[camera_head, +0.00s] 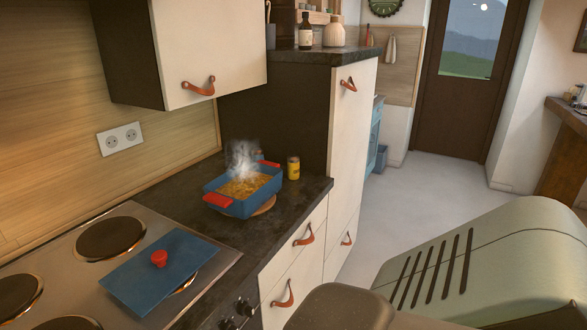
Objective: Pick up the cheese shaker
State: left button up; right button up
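A small yellow cylinder with a darker top, which looks like the cheese shaker (293,168), stands upright on the dark countertop (230,240). It is just right of a blue baking dish (240,208) with red handles, close to the tall cabinet's dark side. The dish holds steaming yellowish food and rests on a round wooden board (265,206). Neither of my grippers is in view. A large pale green and grey part, probably of my own arm, fills the lower right corner.
A blue lid (160,269) with a red knob lies on the stove (55,254). An upper cabinet (208,45) hangs above the counter. The tall cabinet (347,140) bounds the counter's far end. Open floor (428,176) lies to the right.

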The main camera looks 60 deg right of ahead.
aim_at(292, 165)
jog(key=z, duration=0.45)
jog(key=i+l+z, duration=0.1)
jog(key=z, duration=0.35)
jog(key=i+z, duration=0.15)
jog(key=z, duration=0.8)
jog(key=i+u, duration=0.2)
jog(key=k+l, duration=0.05)
